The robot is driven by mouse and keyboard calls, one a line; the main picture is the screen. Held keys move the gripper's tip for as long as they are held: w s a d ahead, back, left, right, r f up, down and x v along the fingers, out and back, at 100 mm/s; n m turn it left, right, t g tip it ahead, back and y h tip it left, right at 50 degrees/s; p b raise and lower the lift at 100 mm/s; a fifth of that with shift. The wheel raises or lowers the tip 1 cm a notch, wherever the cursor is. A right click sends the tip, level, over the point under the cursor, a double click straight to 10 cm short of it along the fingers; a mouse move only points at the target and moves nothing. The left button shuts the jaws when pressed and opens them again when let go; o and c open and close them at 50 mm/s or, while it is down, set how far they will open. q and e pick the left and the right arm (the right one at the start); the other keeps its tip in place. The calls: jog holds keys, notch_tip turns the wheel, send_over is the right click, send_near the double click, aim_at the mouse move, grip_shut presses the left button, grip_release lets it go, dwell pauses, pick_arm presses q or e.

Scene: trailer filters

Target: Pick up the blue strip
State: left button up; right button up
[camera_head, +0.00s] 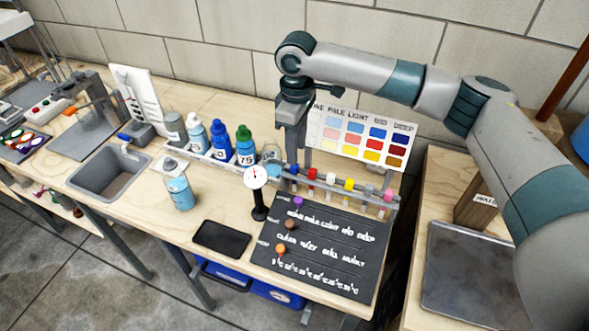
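The blue strip (294,170) stands at the left end of a clear rack (340,187), its blue top showing; its lower part is hard to make out. Strips with red, white, yellow, grey and pink tops stand to its right in the same rack. My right gripper (292,156) points down over the left end of the rack, just above the blue strip. Its two fingers look apart, with nothing visible held between them. Whether a finger touches the strip is too small to tell. My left gripper is not in view.
A colour chart (361,138) stands behind the rack. A black board (318,247) with coloured pegs lies in front. A gauge on a stand (256,178), several bottles (220,139) and a dark tray (222,239) are to the left. A sink (110,174) is further left.

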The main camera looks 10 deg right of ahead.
dwell(0.3)
jog(key=shift+f, duration=0.25)
jog(key=f, duration=0.1)
jog(key=f+p, duration=0.2)
jog(key=f, duration=0.1)
jog(key=shift+s+a, duration=0.1)
jog(key=shift+a, duration=0.15)
jog(key=shift+f, duration=0.4)
grip_shut()
